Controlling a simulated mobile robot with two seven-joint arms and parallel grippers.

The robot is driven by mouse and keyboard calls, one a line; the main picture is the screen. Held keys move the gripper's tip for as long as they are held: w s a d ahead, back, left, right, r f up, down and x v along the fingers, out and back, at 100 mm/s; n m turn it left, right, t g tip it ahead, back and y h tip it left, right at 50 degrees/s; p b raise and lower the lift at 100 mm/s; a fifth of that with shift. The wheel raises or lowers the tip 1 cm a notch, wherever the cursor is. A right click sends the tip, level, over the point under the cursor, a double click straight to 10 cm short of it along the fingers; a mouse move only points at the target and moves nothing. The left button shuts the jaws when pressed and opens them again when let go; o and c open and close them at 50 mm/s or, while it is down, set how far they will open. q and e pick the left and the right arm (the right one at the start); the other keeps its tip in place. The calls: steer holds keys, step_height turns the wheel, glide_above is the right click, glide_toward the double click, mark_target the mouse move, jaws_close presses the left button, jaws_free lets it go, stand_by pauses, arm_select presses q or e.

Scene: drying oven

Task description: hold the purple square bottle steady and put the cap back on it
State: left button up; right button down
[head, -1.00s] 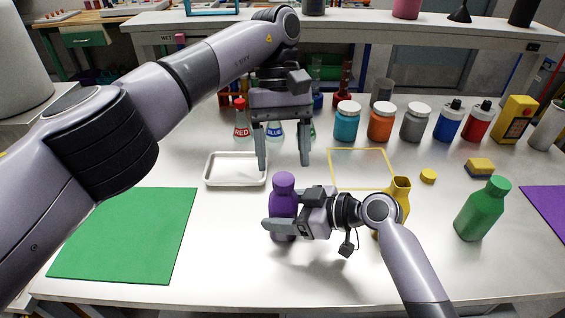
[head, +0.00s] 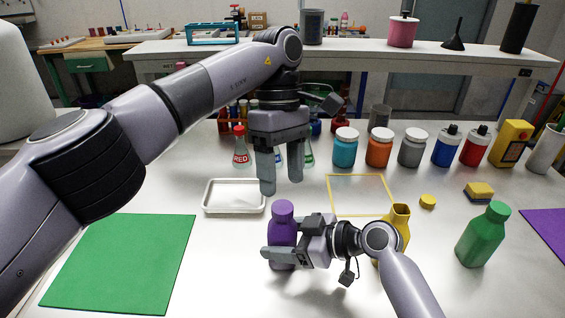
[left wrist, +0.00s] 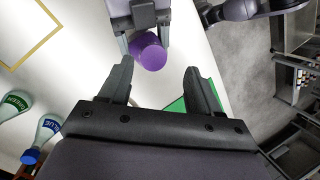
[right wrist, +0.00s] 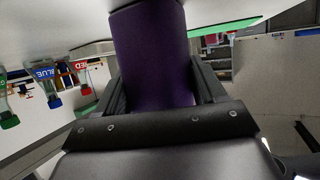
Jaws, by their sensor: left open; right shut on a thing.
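The purple bottle (head: 282,228) stands upright on the table, with a purple cap (head: 283,208) that appears to sit on its top. I cannot tell how tightly it sits. My right gripper (head: 283,252) is shut around the bottle's body from the right. In the right wrist view the purple body (right wrist: 152,50) fills the space between the fingers. My left gripper (head: 282,185) is open and empty, pointing down just above the cap. In the left wrist view the round purple top (left wrist: 150,52) lies beyond the open fingertips, nearer the left finger.
A yellow bottle (head: 403,217) stands behind my right wrist, and a loose yellow cap (head: 428,201) lies to its right. A green bottle (head: 483,235) stands farther right. A white tray (head: 208,208) is at the left, behind a green mat (head: 120,260). Jars and flasks line the back.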

arm_select(q)
steer(key=n, duration=0.4)
steer(key=shift+r+n, duration=0.2)
steer(key=shift+n, duration=0.1)
steer(key=n+t, duration=0.1)
steer(key=n, duration=0.3)
steer(key=shift+r, duration=0.2)
steer(key=n, duration=0.4)
steer(key=shift+r, duration=0.15)
steer(key=n, duration=0.4)
steer(key=shift+r+n+t, duration=0.15)
steer(key=shift+n+t, duration=0.25)
steer(key=n, duration=0.4)
steer(key=shift+s+r, duration=0.1)
steer(key=shift+r, duration=0.05)
steer(key=n, duration=0.4)
steer(key=shift+s+r+t, duration=0.1)
steer(key=shift+t, duration=0.3)
steer(key=n, duration=0.4)
steer(key=shift+s+r+n, duration=0.15)
steer(key=shift+n, duration=0.15)
steer(key=n, duration=0.2)
steer(key=n+t, duration=0.1)
steer(key=n, duration=0.2)
steer(key=shift+s+r, duration=0.1)
steer(key=shift+s, duration=0.1)
